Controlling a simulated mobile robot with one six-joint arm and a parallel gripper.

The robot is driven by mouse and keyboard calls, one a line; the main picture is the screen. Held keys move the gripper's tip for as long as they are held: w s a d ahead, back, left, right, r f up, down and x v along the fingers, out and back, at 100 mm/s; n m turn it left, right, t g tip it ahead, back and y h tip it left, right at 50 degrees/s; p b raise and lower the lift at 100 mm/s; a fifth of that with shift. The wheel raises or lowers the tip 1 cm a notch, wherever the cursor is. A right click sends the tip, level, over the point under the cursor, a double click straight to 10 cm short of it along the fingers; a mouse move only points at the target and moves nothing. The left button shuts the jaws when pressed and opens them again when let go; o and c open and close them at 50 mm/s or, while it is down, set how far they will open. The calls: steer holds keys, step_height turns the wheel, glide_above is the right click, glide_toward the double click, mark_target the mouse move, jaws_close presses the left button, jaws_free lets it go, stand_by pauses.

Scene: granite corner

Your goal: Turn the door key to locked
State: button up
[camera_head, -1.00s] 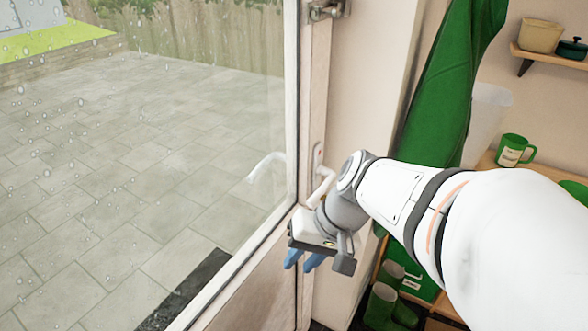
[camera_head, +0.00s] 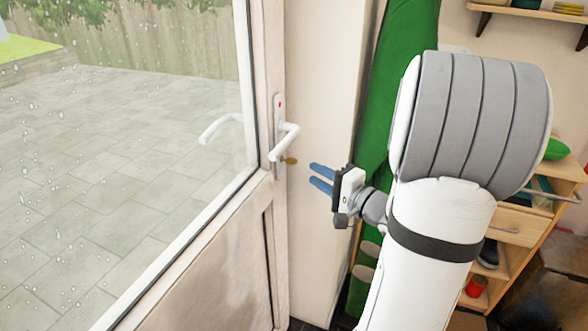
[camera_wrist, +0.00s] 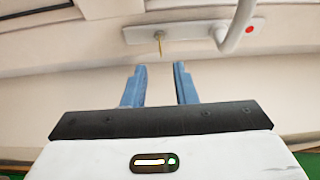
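A brass key (camera_head: 289,160) sticks out of the white lock plate (camera_head: 279,115) on the door edge, just below the white door handle (camera_head: 284,141). In the wrist view the key (camera_wrist: 159,38) hangs from the plate (camera_wrist: 180,31), beyond the fingertips and roughly between their lines. The handle (camera_wrist: 238,28) is to its right, with a red dot (camera_wrist: 249,30) on the plate. My gripper (camera_head: 312,174) is open and empty, its blue fingers pointing left at the door, a short way right of and slightly below the key. The wrist view shows the two fingers (camera_wrist: 160,68) apart.
The glazed door (camera_head: 262,235) shows a wet patio through its pane. A green cloth (camera_head: 395,90) hangs behind my arm. A wooden shelf unit (camera_head: 515,225) stands at the right. The space between fingertips and key looks clear.

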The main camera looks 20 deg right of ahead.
mark_target(296, 163)
steer(key=x, duration=0.7)
steer(key=shift+w+p, duration=0.1)
steer(key=shift+p, duration=0.2)
jaws_close()
